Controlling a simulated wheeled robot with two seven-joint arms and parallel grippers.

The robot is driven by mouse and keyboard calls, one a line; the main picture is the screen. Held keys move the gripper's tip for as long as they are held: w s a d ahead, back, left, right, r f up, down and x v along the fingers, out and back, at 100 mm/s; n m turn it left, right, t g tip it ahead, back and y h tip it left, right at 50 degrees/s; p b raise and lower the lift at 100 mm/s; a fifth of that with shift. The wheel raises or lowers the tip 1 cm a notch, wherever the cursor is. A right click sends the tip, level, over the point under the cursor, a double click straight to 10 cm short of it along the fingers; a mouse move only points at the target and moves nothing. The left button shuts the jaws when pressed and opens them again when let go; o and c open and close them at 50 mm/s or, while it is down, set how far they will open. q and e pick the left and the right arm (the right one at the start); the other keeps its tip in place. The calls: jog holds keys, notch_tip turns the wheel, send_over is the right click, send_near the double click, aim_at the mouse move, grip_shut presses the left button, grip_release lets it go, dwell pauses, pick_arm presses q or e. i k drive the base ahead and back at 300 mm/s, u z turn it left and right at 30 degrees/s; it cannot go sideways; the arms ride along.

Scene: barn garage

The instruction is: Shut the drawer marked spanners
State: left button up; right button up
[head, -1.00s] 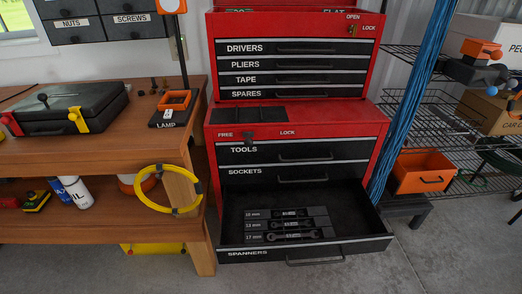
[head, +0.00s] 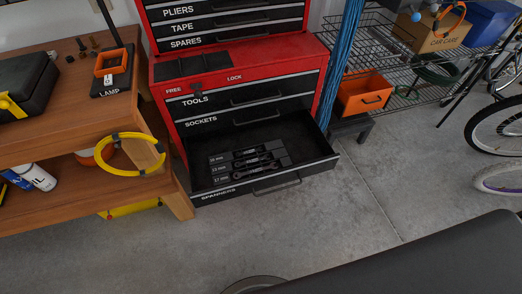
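The spanners drawer (head: 318,172) is the bottom drawer of the red tool chest (head: 255,70). It is pulled well out, with its label and bar handle (head: 277,187) on the front face. Inside lie several spanners (head: 256,172) in a dark holder with size labels. The tools drawer (head: 194,104) and the sockets drawer (head: 204,124) above it are shut. Neither of my grippers is in view, and nothing touches the open drawer.
A wooden bench (head: 60,107) with a yellow coil (head: 134,172) stands close to the drawer's left. An orange bin (head: 362,96) and wire shelving are to the right. Bicycles (head: 498,127) stand at far right. The concrete floor (head: 350,215) before the drawer is open.

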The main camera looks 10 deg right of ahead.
aim_at(299, 149)
jog(key=k, duration=1)
jog(key=u, duration=1.5)
jog(key=i, duration=1.25)
jog(key=z, duration=1.35)
